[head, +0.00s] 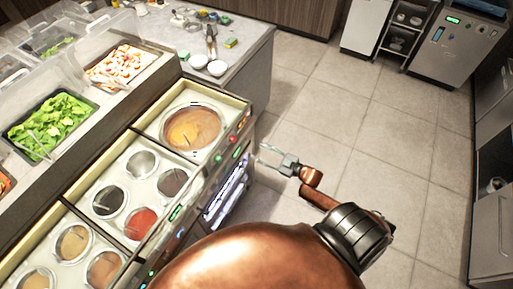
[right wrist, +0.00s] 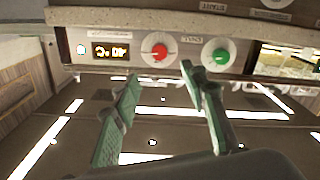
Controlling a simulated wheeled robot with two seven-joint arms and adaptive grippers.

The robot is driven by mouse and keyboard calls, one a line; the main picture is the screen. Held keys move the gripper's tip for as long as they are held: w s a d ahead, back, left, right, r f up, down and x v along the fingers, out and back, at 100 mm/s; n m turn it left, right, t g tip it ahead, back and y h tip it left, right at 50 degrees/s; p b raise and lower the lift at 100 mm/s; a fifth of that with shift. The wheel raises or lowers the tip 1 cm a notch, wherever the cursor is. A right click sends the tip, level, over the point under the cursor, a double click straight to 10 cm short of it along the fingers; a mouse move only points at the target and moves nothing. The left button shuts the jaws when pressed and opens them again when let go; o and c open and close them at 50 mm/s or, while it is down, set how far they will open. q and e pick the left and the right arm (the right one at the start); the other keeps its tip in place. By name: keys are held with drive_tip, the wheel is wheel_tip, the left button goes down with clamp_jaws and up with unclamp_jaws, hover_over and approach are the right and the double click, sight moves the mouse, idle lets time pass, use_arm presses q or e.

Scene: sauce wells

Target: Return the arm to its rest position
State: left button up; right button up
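My right arm (head: 348,232) reaches from the bottom of the head view, copper coloured with a dark ringed joint. My right gripper (head: 268,154) hangs over the floor just right of the sauce counter's control panel. In the right wrist view its two greenish fingers (right wrist: 158,85) are spread apart with nothing between them. The panel with a red knob (right wrist: 158,53) and a green knob (right wrist: 217,55) is beyond the fingertips. My left gripper is not in the head view.
The sauce counter (head: 152,113) with several round wells runs along the left. A salad tray (head: 50,124) stands behind it. A grey side counter (head: 245,48) holds two white bowls. Tiled floor (head: 385,130) is clear to the right, with cabinets at the far right.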

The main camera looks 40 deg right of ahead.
drive_tip(key=s+d+f+m+g+h, duration=0.1)
drive_tip(key=s+f+m+g+h, duration=0.1)
drive_tip(key=s+f, duration=0.65)
drive_tip(key=s+d+f+m+g+h, duration=0.1)
drive_tip(key=s+f+m+g+h, duration=0.15)
drive_tip(key=f, duration=1.15)
drive_tip(key=s+d+f+m+g+h, duration=0.1)
drive_tip(key=s+f+g+h, duration=0.2)
drive_tip(key=s+f, duration=0.6)
drive_tip(key=s+a+f+g, duration=0.2)
drive_tip(key=s+a+f, duration=0.2)
drive_tip(key=s, duration=0.5)
drive_tip(key=s+a+f+m+g, duration=0.1)
drive_tip(key=s+a+f+g, duration=0.2)
drive_tip(key=s+f, duration=0.4)
drive_tip(key=s+a+f+g, duration=0.3)
drive_tip(key=s+f, duration=0.3)
drive_tip(key=s, duration=0.5)
drive_tip(key=shift+a, duration=0.8)
drive_tip(key=shift+m+y, duration=0.25)
